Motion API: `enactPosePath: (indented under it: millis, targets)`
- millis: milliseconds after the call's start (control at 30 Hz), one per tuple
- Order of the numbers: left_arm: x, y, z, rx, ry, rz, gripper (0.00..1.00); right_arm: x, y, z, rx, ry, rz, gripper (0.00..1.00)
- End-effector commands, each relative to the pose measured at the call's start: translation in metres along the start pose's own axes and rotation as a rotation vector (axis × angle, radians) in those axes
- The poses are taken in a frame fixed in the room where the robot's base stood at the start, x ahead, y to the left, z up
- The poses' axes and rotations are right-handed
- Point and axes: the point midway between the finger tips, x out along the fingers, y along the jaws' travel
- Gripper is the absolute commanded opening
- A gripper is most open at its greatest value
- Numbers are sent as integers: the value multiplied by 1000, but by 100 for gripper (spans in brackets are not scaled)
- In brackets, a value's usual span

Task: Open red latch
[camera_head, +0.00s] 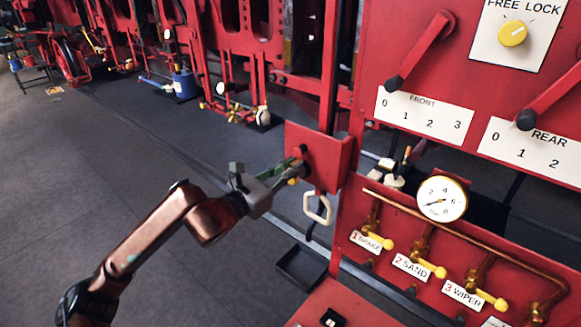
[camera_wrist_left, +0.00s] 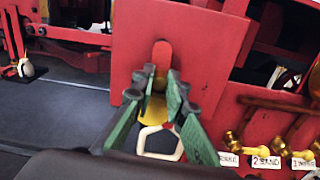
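The red latch (camera_wrist_left: 162,52) is a rounded upright bar on a square red plate (camera_head: 330,148). The plate also shows in the left wrist view (camera_wrist_left: 215,50). A yellow-gold part (camera_wrist_left: 154,110) sits below the bar. My left gripper (camera_head: 301,160) is at the plate. In the left wrist view its green-sided fingers (camera_wrist_left: 161,80) converge on either side of the bar's lower end, with a narrow gap between the tips. I cannot tell whether the tips press on the bar. They partly hide its lower end. My right gripper is not in view.
A white loop handle (camera_head: 318,208) hangs just below the plate. To the right are a pressure gauge (camera_head: 441,198) and yellow-handled valves (camera_head: 428,268). Red levers (camera_head: 420,50) are above right. The dark floor (camera_head: 90,150) on the left is clear.

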Motion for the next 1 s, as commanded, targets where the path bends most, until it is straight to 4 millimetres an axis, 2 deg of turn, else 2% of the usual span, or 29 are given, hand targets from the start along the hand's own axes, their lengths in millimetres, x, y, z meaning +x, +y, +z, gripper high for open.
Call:
enactPosePath:
  millis: [167,433,700,967,1000]
  targets:
    - [0,0,0,0,0,0,0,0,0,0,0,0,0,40]
    - [0,0,-1,-11,-1,0,0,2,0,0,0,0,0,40]
    - [0,-4,-2,-123,-1,-1,0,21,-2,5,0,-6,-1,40]
    - [0,-3,1,-125,1,0,0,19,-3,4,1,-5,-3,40]
    - [0,-3,1,-125,1,0,15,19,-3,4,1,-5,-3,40]
